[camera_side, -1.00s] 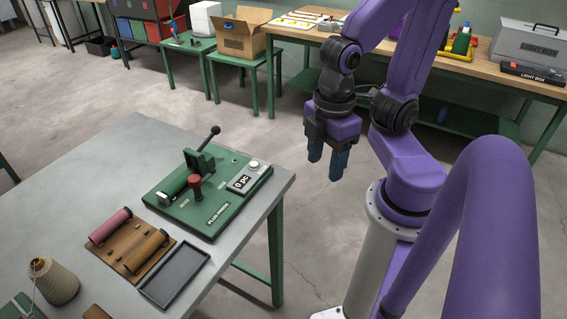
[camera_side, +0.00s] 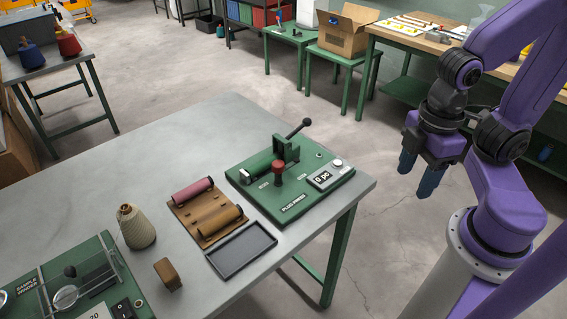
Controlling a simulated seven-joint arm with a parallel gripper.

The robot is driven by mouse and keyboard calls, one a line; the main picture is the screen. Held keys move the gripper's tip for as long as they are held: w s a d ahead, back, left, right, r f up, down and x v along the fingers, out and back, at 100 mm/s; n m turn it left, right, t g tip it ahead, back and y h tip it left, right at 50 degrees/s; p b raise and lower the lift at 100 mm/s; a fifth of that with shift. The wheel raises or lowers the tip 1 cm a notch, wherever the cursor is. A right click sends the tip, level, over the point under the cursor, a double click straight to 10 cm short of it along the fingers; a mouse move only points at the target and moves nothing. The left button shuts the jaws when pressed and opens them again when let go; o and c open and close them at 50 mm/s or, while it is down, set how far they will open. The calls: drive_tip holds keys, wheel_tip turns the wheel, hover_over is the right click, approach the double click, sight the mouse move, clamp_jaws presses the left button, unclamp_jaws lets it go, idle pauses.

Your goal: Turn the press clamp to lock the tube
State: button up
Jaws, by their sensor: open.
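The green press (camera_side: 318,193) sits near the right corner of the grey table. Its black ball-ended lever (camera_side: 297,130) slants up to the right from an upright green bracket (camera_side: 285,149). A red knob (camera_side: 278,168) stands in front of the bracket. A silver end piece (camera_side: 245,176) is at the left; whether a tube lies between it and the bracket is unclear. A pink tube (camera_side: 192,191) and a brown tube (camera_side: 220,222) lie on a wooden rack (camera_side: 205,208) left of the press. My gripper (camera_side: 418,176) is open and empty, fingers down, right of the table and apart from the press.
A dark empty tray (camera_side: 243,265) lies in front of the rack. A yarn cone (camera_side: 138,229), a brown block (camera_side: 168,273) and a sample winder (camera_side: 60,282) are at the left. The table's back left is clear. A green table with a cardboard box (camera_side: 345,31) stands behind.

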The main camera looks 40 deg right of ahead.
drive_tip(key=w+a+r+m+g, duration=0.1)
drive_tip(key=w+a+r+m, duration=0.15)
drive_tip(key=w, duration=0.25)
drive_tip(key=w+a+r+m, duration=0.1)
drive_tip(key=w+a+m, duration=0.3)
drive_tip(key=w, duration=0.2)
drive_tip(key=r+m+g+y, duration=0.1)
drive_tip(key=m+g, duration=0.1)
drive_tip(key=m, duration=0.7)
hover_over(278, 163)
drive_tip(key=s, duration=0.1)
drive_tip(key=w+d+m+g+y, duration=0.1)
drive_tip(key=w+d+m, duration=0.3)
drive_tip(key=w, duration=0.3)
drive_tip(key=x, duration=1.7)
drive_tip(key=shift+a+f, duration=0.1)
drive_tip(key=shift+f, duration=0.25)
clamp_jaws()
